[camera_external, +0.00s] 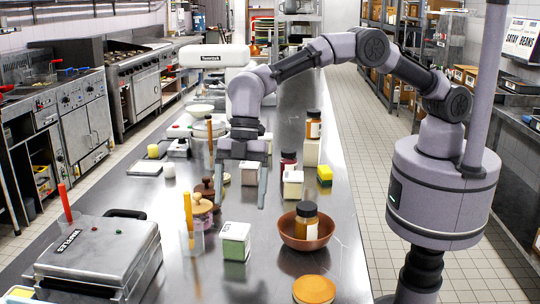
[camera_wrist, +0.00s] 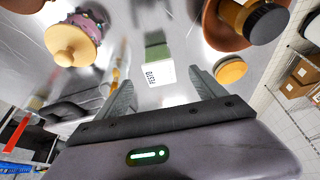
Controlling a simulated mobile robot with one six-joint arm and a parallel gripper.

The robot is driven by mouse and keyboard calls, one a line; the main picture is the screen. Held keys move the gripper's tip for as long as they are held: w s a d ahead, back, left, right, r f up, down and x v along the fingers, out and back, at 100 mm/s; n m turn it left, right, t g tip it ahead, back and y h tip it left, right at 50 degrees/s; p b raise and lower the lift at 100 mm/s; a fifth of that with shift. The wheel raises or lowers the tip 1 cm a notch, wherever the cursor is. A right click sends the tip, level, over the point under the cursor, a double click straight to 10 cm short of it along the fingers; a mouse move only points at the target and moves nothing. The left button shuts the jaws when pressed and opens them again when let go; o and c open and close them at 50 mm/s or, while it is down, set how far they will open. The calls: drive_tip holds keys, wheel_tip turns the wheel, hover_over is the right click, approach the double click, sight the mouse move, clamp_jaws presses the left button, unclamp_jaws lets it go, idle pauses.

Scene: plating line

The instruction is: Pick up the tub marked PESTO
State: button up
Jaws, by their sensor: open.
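The tub marked PESTO (camera_wrist: 160,72) shows in the wrist view, with a white labelled face and a green part. It appears between my fingers, beyond their tips. In the external view a small white and green tub (camera_external: 235,243) stands upright on the steel counter and appears to be the same one; its lettering is too small to read there. My gripper (camera_external: 241,196) is open and empty, pointing down above the counter, behind and above this tub. In the wrist view my gripper (camera_wrist: 159,82) has its fingers spread, apart from the tub.
A brown bowl (camera_external: 290,238) holding a jar (camera_external: 306,222) stands right of the tub. A round wooden-looking lid (camera_external: 314,290) lies in front. A glass jar with an orange-handled tool (camera_external: 190,238) is at left, near the waffle iron (camera_external: 100,250). Another pale tub (camera_external: 293,185) stands behind.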

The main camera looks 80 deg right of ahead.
sight(236, 239)
drive_tip(key=b+x, duration=0.1)
drive_tip(key=x, duration=0.4)
drive_tip(key=b+x, duration=0.1)
drive_tip(key=x, duration=0.4)
drive_tip(key=shift+w+a+f, duration=0.15)
drive_tip(key=shift+w+a, duration=0.05)
drive_tip(key=shift+w, duration=0.05)
drive_tip(key=c, duration=1.6)
